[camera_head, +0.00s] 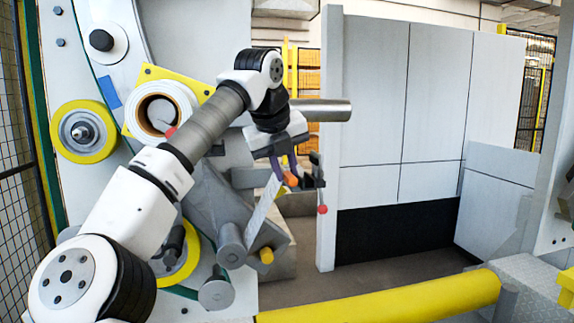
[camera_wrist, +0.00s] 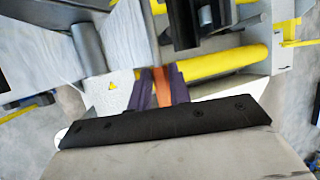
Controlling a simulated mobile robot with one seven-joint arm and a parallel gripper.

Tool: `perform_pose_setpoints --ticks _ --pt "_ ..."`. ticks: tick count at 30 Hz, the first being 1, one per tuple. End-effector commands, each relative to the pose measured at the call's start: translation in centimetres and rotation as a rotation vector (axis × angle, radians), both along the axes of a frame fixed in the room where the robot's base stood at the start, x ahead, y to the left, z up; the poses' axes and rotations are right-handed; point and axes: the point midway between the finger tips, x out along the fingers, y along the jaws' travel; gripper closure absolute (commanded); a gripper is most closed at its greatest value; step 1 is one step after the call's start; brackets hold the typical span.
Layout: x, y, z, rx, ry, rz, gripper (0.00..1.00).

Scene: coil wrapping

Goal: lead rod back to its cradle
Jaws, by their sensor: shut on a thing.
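My gripper (camera_head: 284,170) has purple fingers and is shut on an orange piece (camera_head: 291,180), which I take to be the grip of the lead rod. In the wrist view the fingers (camera_wrist: 162,90) close on both sides of the orange piece (camera_wrist: 162,84). The rest of the rod is hard to make out. A dark bracket (camera_head: 312,181) stands just right of the gripper, with a red ball (camera_head: 323,209) below it; I cannot tell whether it is the cradle or touches the rod. A dark fixture (camera_wrist: 186,24) shows ahead of the fingers in the wrist view.
The wrapping machine with a white roll (camera_head: 157,108) on a yellow plate is at left. A grey steel cylinder (camera_head: 322,110) passes behind my arm. A thick yellow rail (camera_head: 390,300) runs along the front. Grey panels (camera_head: 430,95) stand at right, with open floor before them.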

Motion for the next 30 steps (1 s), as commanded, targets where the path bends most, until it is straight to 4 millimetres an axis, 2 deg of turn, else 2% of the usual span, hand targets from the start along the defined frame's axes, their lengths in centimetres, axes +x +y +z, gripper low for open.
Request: perform_pose_setpoints --ticks 30 --pt "-0.8 2.4 -6.9 0.000 0.000 0.001 1.00"
